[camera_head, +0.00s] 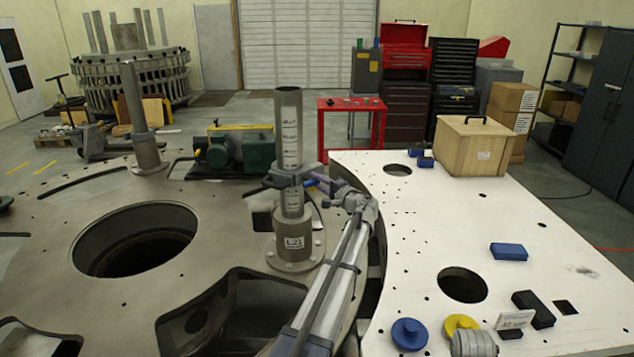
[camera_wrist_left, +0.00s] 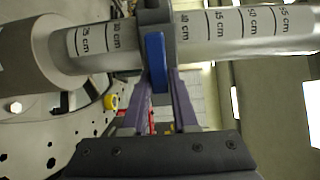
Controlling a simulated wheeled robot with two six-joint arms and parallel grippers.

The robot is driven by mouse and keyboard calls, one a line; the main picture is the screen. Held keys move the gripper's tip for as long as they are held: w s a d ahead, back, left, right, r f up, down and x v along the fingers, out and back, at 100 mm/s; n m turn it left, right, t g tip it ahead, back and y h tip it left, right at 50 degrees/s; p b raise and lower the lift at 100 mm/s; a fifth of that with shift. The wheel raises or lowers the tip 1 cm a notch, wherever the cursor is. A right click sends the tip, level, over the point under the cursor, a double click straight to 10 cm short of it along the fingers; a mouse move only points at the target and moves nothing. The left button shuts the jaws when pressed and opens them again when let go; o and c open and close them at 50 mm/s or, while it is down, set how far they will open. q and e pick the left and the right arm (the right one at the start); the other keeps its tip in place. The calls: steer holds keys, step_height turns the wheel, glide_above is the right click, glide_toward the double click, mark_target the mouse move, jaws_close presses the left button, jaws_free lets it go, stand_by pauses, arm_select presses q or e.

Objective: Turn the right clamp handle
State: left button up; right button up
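A grey upright post (camera_head: 290,130) with a printed scale stands on the turret plate (camera_head: 225,235), and a dark clamp (camera_head: 285,179) grips it partway up. In the left wrist view the clamp's blue handle (camera_wrist_left: 156,64) lies across the graduated post (camera_wrist_left: 245,25). My left gripper (camera_head: 322,183) is at the clamp's right side; its two purple fingers (camera_wrist_left: 162,90) lie on either side of the handle. The gap between them is about the handle's width, and whether both fingers press on it is unclear. My right gripper is out of view.
Another post (camera_head: 135,105) stands at the left. The plate has a large round hole (camera_head: 135,240) and further cutouts. The white table (camera_head: 420,240) at the right holds a wooden box (camera_head: 470,147), blue and black blocks, and blue and yellow discs.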

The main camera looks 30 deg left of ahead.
arm_select(q)
steer(key=o, duration=0.4)
steer(key=shift+c, duration=0.2)
steer(key=v, duration=0.8)
steer(key=shift+a, duration=0.1)
steer(key=s+d+f+g+h, duration=0.1)
steer(key=s+d+f+h, duration=0.3)
steer(key=s+d+f, duration=0.3)
steer(key=s+d+f+g+h+b, duration=0.1)
steer(key=s+d+f+g+h, duration=0.1)
steer(key=s+d+f, duration=0.5)
steer(key=s+d+f+n+g+h, duration=0.1)
steer(key=s+d+f+h, duration=0.4)
steer(key=s+d, duration=0.7)
steer(key=shift+d+f+h, duration=0.15)
steer(key=shift+f+h, duration=0.15)
steer(key=shift+f, duration=0.65)
steer(key=s+d+f+g+h, duration=0.2)
steer(key=s+d+h, duration=0.2)
steer(key=s+d, duration=0.5)
steer(key=shift+s+d+f+m+g+b, duration=0.25)
steer(key=shift+s+f+m+g+b, duration=0.1)
steer(key=shift+s, duration=0.8)
